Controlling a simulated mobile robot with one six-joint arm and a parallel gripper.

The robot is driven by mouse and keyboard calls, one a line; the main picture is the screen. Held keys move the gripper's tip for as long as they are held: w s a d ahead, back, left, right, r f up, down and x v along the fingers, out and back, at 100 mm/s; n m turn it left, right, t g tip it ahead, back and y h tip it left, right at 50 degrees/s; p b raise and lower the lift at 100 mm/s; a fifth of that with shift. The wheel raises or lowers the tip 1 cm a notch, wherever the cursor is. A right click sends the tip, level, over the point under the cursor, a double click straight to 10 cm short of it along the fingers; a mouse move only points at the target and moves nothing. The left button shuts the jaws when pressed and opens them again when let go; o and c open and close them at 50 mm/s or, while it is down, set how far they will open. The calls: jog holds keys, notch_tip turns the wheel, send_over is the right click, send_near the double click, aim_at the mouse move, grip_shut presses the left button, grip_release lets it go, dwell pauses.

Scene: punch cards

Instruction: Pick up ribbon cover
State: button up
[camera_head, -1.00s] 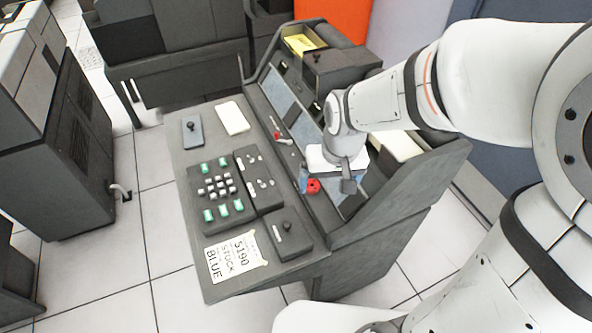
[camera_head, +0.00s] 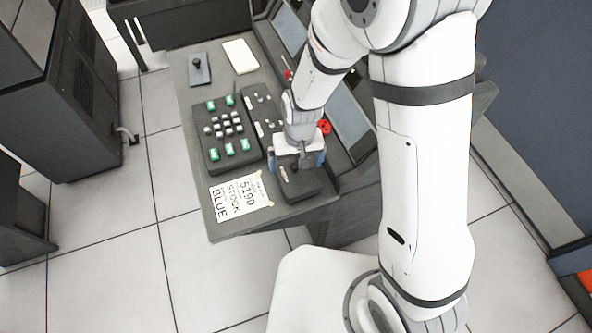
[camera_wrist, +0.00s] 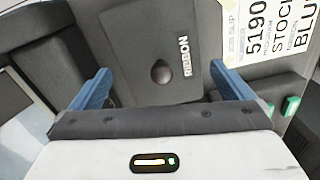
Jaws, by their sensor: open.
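The ribbon cover (camera_wrist: 130,50) is a dark grey plate with a round black knob (camera_wrist: 161,72) and the word RIBBON in white. In the head view the ribbon cover (camera_head: 312,188) lies at the near right end of the desk, partly hidden by my gripper. My gripper (camera_head: 298,166) is over it, pointing down. In the wrist view my gripper (camera_wrist: 160,85) has its two blue fingers apart, one on each side of the knob. Nothing is between the fingers except the knob in the line of sight. I cannot tell the exact height of the fingertips above the cover.
A white card (camera_head: 240,195) reading 5190 STOCK BLUE lies left of the cover. A keypad (camera_head: 226,133) with green and white keys is behind it. A red knob (camera_head: 324,127) and a sloped screen (camera_head: 352,122) are behind and to the right.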

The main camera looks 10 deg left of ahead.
aim_at(296, 164)
jog(key=shift+f, duration=0.75)
jog(key=shift+c, duration=0.2)
jog(key=c, duration=0.7)
notch_tip(296, 164, up, 10)
jog(key=shift+r+p, duration=0.25)
jog(key=shift+p, duration=0.1)
notch_tip(296, 164, up, 3)
jog(key=shift+f+p, duration=0.15)
jog(key=shift+p, duration=0.8)
jog(key=shift+s+f, duration=0.1)
jog(key=shift+s, duration=0.05)
